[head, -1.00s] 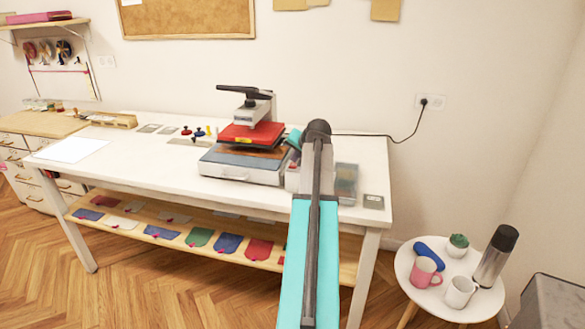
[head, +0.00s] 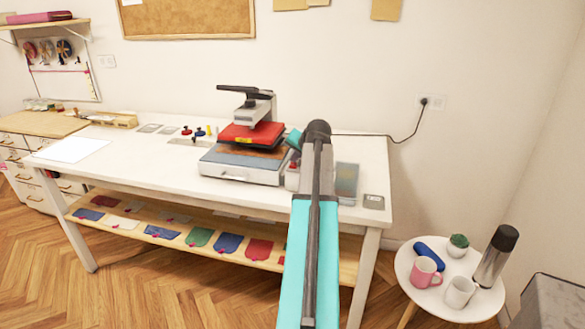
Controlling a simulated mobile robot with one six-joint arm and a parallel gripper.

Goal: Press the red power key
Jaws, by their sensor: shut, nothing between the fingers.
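A heat press (head: 243,165) stands on the white table, with a red upper plate, a dark lever above and a grey base. No red power key can be made out on it. A small pale object with a reddish top (head: 292,178) shows at the press's right side, partly covered by my arm; I cannot tell what it is. My arm, teal with a dark joint, rises from the bottom of the head view and reaches over the table just right of the press.
A round side table (head: 428,300) with mugs and a flask stands at the right.

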